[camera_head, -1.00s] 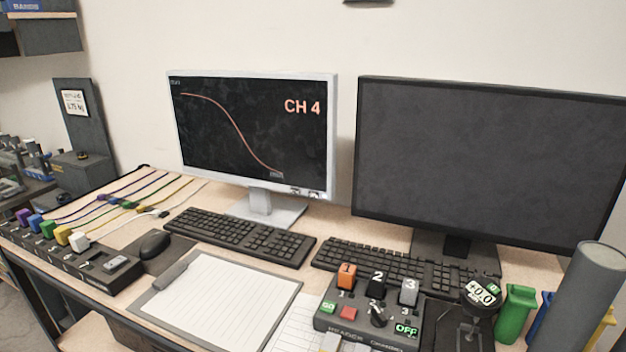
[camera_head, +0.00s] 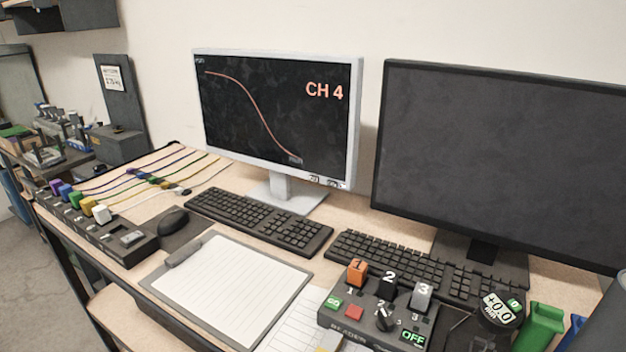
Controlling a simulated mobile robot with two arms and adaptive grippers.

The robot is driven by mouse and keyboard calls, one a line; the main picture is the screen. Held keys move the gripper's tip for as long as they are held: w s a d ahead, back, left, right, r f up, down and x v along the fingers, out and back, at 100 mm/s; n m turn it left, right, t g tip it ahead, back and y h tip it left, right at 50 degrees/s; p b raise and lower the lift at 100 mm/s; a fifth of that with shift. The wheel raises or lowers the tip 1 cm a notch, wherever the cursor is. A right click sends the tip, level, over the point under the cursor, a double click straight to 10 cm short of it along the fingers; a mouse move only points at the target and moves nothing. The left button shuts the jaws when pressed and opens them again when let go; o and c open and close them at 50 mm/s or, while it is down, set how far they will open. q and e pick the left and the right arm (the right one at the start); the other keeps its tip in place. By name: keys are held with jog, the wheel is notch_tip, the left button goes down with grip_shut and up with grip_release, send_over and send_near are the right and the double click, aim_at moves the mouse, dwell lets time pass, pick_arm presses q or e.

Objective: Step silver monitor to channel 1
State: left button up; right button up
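The silver monitor (camera_head: 277,118) stands at the back left of the desk on a silver stand (camera_head: 290,195). Its dark screen shows a falling orange curve and the text "CH 4" at the upper right. Small marked buttons (camera_head: 323,182) sit at the lower right of its bezel; their labels are too small to read. Neither of my grippers can be made out in the head view.
A larger black monitor (camera_head: 500,160) with a blank screen stands at the right. Keyboards (camera_head: 260,221), a mouse (camera_head: 172,221), a clipboard (camera_head: 228,290) and a control box (camera_head: 375,312) with numbered switches lie in front. Cables (camera_head: 150,180) lie at the left.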

grip_shut()
dwell(0.3)
dwell(1.2)
